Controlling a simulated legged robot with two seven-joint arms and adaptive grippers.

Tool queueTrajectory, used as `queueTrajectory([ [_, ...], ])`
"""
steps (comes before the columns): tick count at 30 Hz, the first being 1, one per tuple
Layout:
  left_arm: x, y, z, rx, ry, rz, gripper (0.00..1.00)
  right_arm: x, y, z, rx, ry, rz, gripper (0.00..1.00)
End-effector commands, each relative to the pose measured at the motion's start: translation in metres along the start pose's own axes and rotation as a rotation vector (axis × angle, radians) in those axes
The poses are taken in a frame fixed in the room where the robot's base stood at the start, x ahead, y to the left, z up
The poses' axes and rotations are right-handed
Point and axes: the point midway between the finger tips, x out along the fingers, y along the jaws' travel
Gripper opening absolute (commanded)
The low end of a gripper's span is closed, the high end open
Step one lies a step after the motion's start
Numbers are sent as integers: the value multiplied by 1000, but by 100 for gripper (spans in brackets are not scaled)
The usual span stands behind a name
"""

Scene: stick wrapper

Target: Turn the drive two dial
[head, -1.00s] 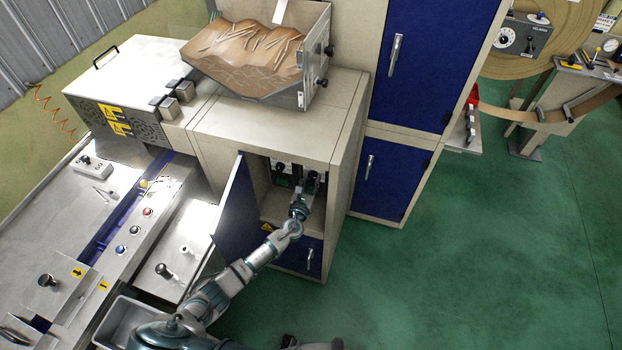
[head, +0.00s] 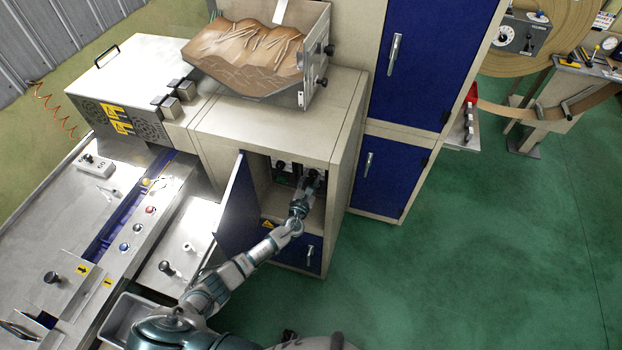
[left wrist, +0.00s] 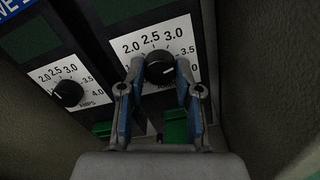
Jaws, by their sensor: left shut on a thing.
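In the left wrist view, a black dial (left wrist: 160,68) sits on a white scale plate marked 2.0 to 3.5. My left gripper (left wrist: 160,72) has one finger on each side of this dial and is shut on it. The dial's white pointer mark points to the right. A second black dial (left wrist: 68,93) with an amps scale is on the panel to the left, clear of the fingers. In the head view my left gripper (head: 311,180) reaches into the open cabinet (head: 284,215), and hides the gripped dial. My right gripper is not in view.
The open blue cabinet door (head: 237,211) stands left of my left arm. A small blue drawer or door (head: 300,255) is below the opening. Green parts (left wrist: 175,126) sit under the dials. Green floor on the right is clear.

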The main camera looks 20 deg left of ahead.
Motion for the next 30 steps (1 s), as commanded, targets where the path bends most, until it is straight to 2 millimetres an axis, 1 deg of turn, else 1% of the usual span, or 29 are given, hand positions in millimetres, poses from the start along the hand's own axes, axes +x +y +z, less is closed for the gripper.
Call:
queueTrajectory([
  [1, -3, -4, -6, 0, 10, -8, 0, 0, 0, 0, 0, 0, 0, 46],
  [5, -3, -4, -6, 0, 10, -8, 0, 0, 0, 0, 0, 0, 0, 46],
  [6, -3, -4, -6, 0, 10, -8, 41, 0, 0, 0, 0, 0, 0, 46],
  [8, -2, -3, -6, -1, 10, -8, 56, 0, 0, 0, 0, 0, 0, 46],
  [9, -2, -3, -5, -1, 8, -7, 59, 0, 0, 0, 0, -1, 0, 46],
  [17, -2, -1, -1, -2, 3, -3, 59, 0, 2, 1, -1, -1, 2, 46],
  [20, -8, -1, -2, -2, 4, -2, 59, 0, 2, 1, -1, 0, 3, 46],
  [23, -22, -1, -3, -3, 3, -3, 59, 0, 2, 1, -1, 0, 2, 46],
  [30, -76, -2, -4, -2, 5, -5, 59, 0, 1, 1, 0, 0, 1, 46],
])
